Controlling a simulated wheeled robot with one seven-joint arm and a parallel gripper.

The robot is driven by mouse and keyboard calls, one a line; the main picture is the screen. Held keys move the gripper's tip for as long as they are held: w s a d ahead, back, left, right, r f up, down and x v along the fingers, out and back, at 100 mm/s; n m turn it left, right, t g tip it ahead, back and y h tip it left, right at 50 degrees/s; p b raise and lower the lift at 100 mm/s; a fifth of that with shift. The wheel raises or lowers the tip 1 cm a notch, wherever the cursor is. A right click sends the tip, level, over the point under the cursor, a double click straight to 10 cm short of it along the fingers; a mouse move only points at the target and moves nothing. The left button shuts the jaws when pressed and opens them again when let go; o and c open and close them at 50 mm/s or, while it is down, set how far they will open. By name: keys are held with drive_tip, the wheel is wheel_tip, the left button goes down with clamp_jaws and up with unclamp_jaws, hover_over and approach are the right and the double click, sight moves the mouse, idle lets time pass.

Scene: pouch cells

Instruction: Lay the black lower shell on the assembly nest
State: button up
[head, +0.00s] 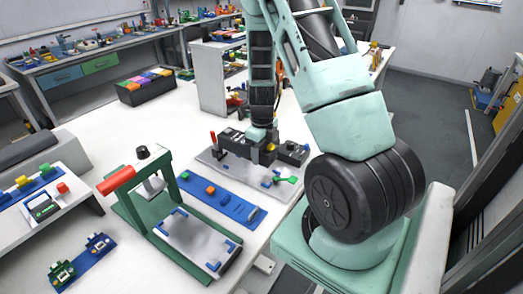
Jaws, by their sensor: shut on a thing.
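My gripper (264,150) is low over the grey plate at the middle of the table, seen from behind my arm. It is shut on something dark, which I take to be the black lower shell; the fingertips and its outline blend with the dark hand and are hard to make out. A grey plate with blue corner pieces, which looks like the assembly nest (198,240), lies on the green base of the red-handled press at the front. Its top looks bare. My gripper is behind and to the right of it, well apart.
The green press frame (123,200) with its red handle (116,180) rises at the nest's left and back. A blue strip (236,208) with small parts lies between nest and gripper. A light grey plate (213,160) lies under my gripper. A black box (145,92) stands farther back.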

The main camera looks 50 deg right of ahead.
drive_tip(key=b, duration=0.4)
hover_over(262, 176)
drive_tip(key=shift+w+f, duration=0.1)
drive_tip(key=shift+f, duration=2.75)
drive_tip(key=shift+p, duration=0.45)
drive_tip(key=shift+f+b, duration=0.8)
drive_tip(key=shift+f, duration=0.3)
drive_tip(key=o, duration=1.1)
drive_tip(key=shift+r, duration=0.1)
wheel_tip(262, 176, up, 17)
drive_tip(key=shift+r+p, duration=0.15)
drive_tip(key=shift+p, duration=0.75)
